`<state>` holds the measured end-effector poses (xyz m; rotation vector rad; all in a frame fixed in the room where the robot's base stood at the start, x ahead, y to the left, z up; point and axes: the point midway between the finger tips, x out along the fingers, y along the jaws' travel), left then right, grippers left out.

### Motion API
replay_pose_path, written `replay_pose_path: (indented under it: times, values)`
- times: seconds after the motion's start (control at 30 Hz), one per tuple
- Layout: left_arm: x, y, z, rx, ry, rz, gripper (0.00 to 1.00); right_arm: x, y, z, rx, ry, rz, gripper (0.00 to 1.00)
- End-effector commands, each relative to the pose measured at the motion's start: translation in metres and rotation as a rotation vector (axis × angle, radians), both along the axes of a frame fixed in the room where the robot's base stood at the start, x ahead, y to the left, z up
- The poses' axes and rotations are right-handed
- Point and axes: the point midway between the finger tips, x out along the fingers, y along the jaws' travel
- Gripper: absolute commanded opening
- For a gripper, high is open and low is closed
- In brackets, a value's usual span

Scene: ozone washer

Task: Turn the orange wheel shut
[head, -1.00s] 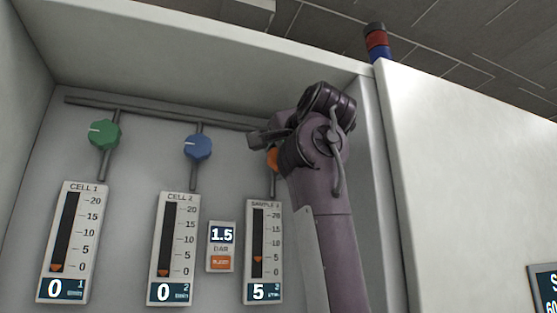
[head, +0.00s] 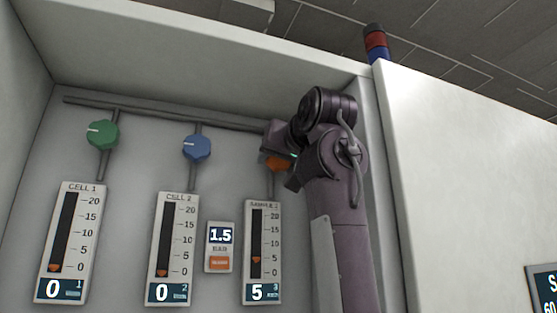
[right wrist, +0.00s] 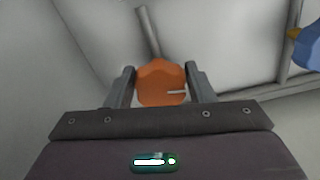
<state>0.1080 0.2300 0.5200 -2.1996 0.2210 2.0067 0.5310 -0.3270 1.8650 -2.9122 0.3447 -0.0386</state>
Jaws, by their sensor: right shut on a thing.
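The orange wheel (right wrist: 160,82) sits between the two fingers of my right gripper (right wrist: 161,88) in the right wrist view, with a white mark on its face pointing to the right. In the head view only a part of the orange wheel (head: 273,162) shows, and my right gripper (head: 277,157) covers the rest. My right gripper is shut on the wheel. The sample meter (head: 262,250) below it reads 5, with its orange pointer low on the scale. My left gripper is not in view.
The blue wheel (head: 196,147) and green wheel (head: 102,134) are on the same panel to the left, fed from a grey pipe (head: 160,114). The cell 1 meter (head: 70,240) and cell 2 meter (head: 172,245) read 0. A pressure display (head: 220,236) reads 1.5. A cabinet wall (head: 470,180) stands right of my arm.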

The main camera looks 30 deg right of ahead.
Motion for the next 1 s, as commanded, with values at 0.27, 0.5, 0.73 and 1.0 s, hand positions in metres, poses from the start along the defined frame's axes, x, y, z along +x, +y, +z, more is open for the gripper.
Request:
replay_pose_path:
  times: [0.27,0.5,0.73,1.0]
  values:
    - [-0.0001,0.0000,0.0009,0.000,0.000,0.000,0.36,0.0009,-0.0007,-0.0018,-0.148,0.042,0.000,0.26]
    - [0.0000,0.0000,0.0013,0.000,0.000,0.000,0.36,0.0009,-0.0011,-0.0021,-0.208,0.057,0.000,0.26]
    - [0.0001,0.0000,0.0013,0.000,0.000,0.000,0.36,0.0009,-0.0012,-0.0022,-0.221,0.060,0.000,0.26]
    - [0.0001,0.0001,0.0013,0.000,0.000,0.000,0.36,0.0011,-0.0011,-0.0023,-0.220,0.060,0.000,0.51]
